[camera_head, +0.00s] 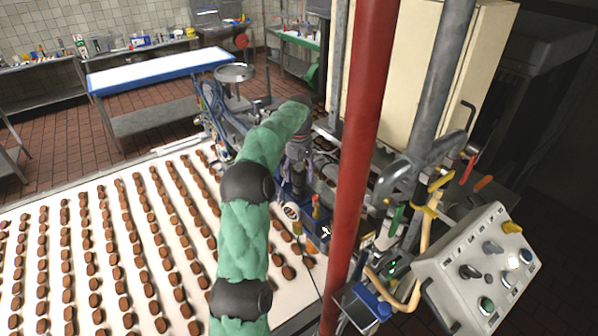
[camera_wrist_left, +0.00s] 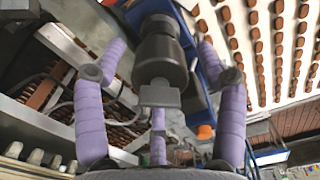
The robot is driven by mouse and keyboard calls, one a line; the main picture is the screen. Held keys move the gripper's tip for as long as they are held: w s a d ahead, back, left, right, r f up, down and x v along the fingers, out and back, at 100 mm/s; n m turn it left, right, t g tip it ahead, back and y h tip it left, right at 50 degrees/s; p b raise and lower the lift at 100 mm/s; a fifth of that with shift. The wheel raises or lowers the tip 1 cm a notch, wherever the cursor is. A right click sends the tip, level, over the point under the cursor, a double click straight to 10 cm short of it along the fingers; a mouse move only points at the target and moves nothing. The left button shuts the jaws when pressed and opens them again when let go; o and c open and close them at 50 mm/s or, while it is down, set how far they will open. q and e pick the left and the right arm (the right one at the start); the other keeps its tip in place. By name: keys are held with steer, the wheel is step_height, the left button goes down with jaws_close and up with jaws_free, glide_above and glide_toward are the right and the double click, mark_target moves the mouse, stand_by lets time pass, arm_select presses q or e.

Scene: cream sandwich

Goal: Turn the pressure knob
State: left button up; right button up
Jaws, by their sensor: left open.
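A dark, round knob-like part (camera_wrist_left: 160,58) with a flat tab below it fills the upper middle of the left wrist view. I cannot tell for sure that it is the pressure knob. My left gripper (camera_wrist_left: 163,45) is open, its purple padded fingers on either side of this part, with gaps showing. In the head view my green left arm reaches over the conveyor and its gripper (camera_head: 303,160) points down at the machine, partly hidden by the arm. A round white gauge (camera_head: 292,211) shows just below the gripper. The right gripper is not in view.
A red pole (camera_head: 362,150) stands just right of the gripper. A grey control panel (camera_head: 478,272) with several knobs is at the right. Rows of brown biscuits lie on the white conveyor (camera_head: 50,205) at the left. Blue bins (camera_head: 290,190) sit near the gripper.

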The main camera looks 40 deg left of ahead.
arm_select(q)
steer(key=c, duration=1.1)
steer(key=shift+c, duration=0.3)
steer(key=shift+m, duration=0.4)
steer(key=m, duration=0.2)
steer(key=shift+m, duration=2.3)
steer(key=o, duration=1.2)
steer(key=shift+c, duration=0.2)
